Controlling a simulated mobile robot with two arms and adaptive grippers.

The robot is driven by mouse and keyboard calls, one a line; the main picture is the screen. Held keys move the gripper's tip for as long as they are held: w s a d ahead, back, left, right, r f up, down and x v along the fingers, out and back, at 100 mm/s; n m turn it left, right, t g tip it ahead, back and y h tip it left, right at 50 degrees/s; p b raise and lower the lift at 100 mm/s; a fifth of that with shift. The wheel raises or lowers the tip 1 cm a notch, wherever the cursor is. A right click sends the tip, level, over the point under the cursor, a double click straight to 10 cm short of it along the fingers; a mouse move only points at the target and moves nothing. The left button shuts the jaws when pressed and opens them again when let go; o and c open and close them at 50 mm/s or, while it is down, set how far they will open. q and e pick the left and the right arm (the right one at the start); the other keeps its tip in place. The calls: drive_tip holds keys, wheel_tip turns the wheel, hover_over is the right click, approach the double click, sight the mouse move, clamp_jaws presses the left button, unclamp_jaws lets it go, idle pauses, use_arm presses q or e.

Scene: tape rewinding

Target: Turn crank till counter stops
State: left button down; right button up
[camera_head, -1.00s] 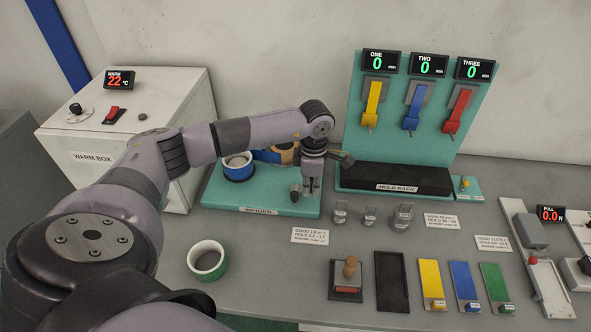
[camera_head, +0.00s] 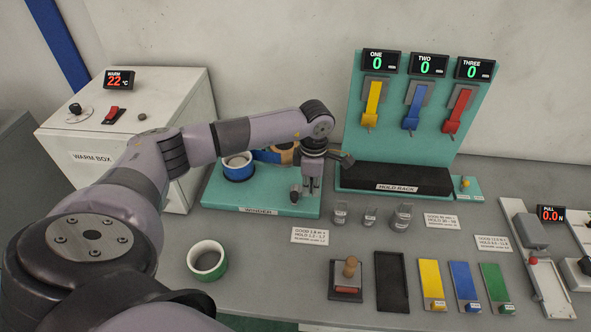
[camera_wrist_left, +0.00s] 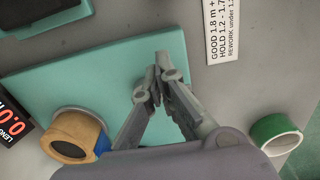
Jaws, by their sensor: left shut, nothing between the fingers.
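The teal winder board (camera_head: 225,192) sits behind the labelled front edge, with a blue tape roll (camera_head: 238,172) and a brown roll (camera_head: 284,154) on it. My left gripper (camera_head: 311,186) points down over the board's right part, shut and empty. A small dark knob, seemingly the crank handle (camera_head: 295,192), stands just left of the fingers; whether they touch it is unclear. In the left wrist view the gripper (camera_wrist_left: 163,92) is over the teal board, beside a grey post. The red length counter (camera_wrist_left: 14,127) is partly cut off there, reading about 0.0. My right gripper is not in view.
A loose green tape roll (camera_head: 207,260) lies at the front left. The hold rack (camera_head: 395,180) stands behind right; the warm box (camera_head: 110,160) is left.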

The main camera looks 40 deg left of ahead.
sight(296, 193)
use_arm(q)
drive_tip(key=shift+s, duration=0.1)
drive_tip(key=shift+s+a, duration=0.3)
drive_tip(key=shift+s, duration=0.6)
drive_tip(key=shift+s+a, duration=0.1)
drive_tip(key=shift+s, duration=0.05)
drive_tip(key=shift+s+a+p, duration=0.3)
drive_tip(key=shift+s+a, duration=0.25)
drive_tip(key=shift+s, duration=0.15)
drive_tip(key=shift+a, duration=0.1)
drive_tip(key=shift+s+a, duration=0.45)
drive_tip(key=shift+a, duration=0.5)
idle(0.3)
